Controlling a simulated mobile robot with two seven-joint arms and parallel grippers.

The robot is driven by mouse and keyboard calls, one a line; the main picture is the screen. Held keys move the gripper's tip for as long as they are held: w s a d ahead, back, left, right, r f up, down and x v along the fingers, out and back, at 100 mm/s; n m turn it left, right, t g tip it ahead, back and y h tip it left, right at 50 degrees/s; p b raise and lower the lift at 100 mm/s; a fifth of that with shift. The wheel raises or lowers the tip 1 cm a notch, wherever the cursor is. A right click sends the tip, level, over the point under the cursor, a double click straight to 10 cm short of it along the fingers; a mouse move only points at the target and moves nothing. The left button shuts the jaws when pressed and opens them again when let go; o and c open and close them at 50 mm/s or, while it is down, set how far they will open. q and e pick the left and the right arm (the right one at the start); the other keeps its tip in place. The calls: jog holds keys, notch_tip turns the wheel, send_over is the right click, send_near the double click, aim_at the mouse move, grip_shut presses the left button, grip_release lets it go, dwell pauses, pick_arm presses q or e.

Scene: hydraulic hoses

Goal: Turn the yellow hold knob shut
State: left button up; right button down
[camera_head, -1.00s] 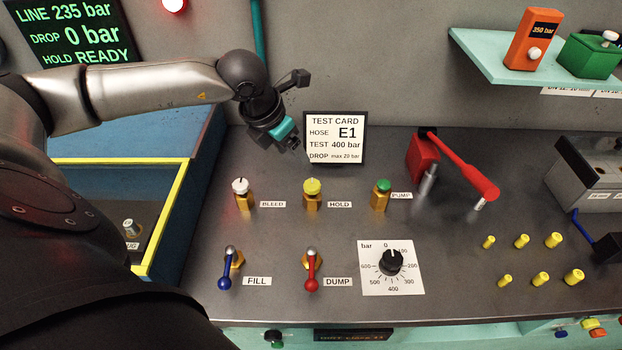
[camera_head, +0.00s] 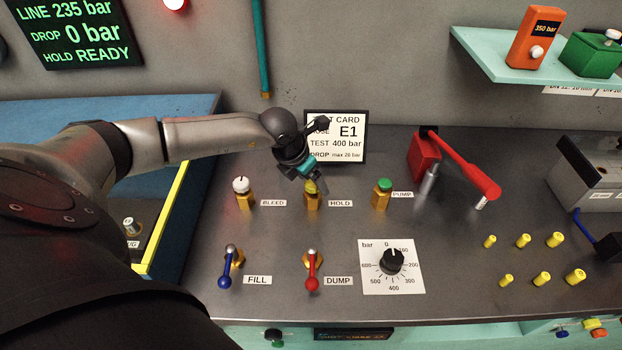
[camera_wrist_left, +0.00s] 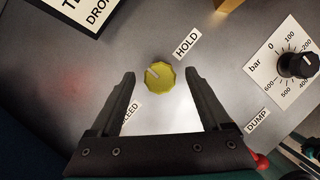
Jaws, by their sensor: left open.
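The yellow hold knob (camera_head: 311,187) stands on its brass valve beside the HOLD label, partly covered by my left gripper in the head view. In the left wrist view the yellow knob (camera_wrist_left: 159,77) is seen from above, with a pale pointer line on its top. My left gripper (camera_head: 312,180) is over the knob. Its fingers (camera_wrist_left: 161,75) are open, one to each side of the knob in the picture, with visible gaps. I cannot tell how high the fingertips are above it. My right gripper is not in view.
The white bleed knob (camera_head: 241,185) and green pump knob (camera_head: 382,185) stand to either side. The blue fill lever (camera_head: 226,270), red dump lever (camera_head: 312,270) and black dial (camera_head: 392,262) are in front. The test card (camera_head: 350,150) stands just behind my gripper.

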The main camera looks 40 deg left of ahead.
pick_arm(q)
jog(key=shift+c, duration=0.3)
grip_shut()
dwell(0.3)
